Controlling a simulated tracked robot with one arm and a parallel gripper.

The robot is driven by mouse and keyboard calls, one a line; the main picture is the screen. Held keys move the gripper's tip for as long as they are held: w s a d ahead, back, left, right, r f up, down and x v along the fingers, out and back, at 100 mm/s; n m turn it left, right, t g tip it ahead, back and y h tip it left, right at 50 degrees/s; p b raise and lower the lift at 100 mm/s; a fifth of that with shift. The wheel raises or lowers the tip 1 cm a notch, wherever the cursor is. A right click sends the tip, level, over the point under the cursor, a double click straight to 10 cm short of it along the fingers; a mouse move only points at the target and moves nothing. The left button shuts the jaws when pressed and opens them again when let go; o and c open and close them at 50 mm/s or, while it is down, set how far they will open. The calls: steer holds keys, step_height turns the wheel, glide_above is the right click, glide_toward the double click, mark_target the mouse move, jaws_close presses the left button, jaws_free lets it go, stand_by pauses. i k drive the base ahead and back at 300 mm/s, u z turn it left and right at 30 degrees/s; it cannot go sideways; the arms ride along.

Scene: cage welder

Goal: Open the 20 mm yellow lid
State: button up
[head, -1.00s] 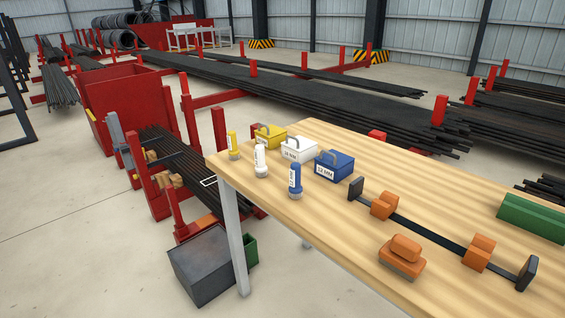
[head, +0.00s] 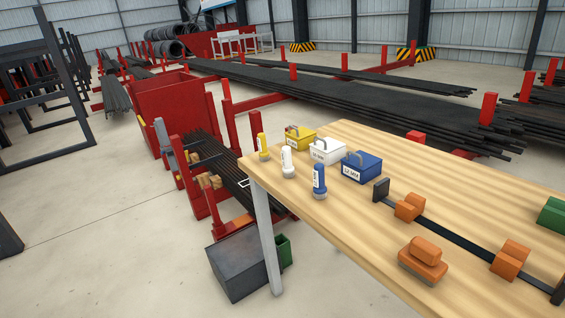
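The yellow box with its lid and grey handle (head: 300,137) stands at the far left part of the wooden table, behind the white box (head: 327,151) and the blue box (head: 361,167). The yellow lid looks shut, and its label is too small to read. A yellow marker-like bottle (head: 263,147), a white one (head: 288,162) and a blue one (head: 319,181) stand upright in front of the boxes. My gripper is not in view.
The wooden table (head: 400,262) also holds orange blocks on a dark bar (head: 450,236), an orange brush-like tool (head: 422,260) and a green block (head: 552,215). Red racks with dark bars (head: 215,160) and a grey bin (head: 236,267) stand left of the table.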

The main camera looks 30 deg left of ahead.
mark_target(300, 128)
steer(key=u, duration=0.05)
steer(key=k, duration=1.4)
steer(key=u, duration=0.55)
steer(key=i, duration=1)
steer(key=z, duration=0.1)
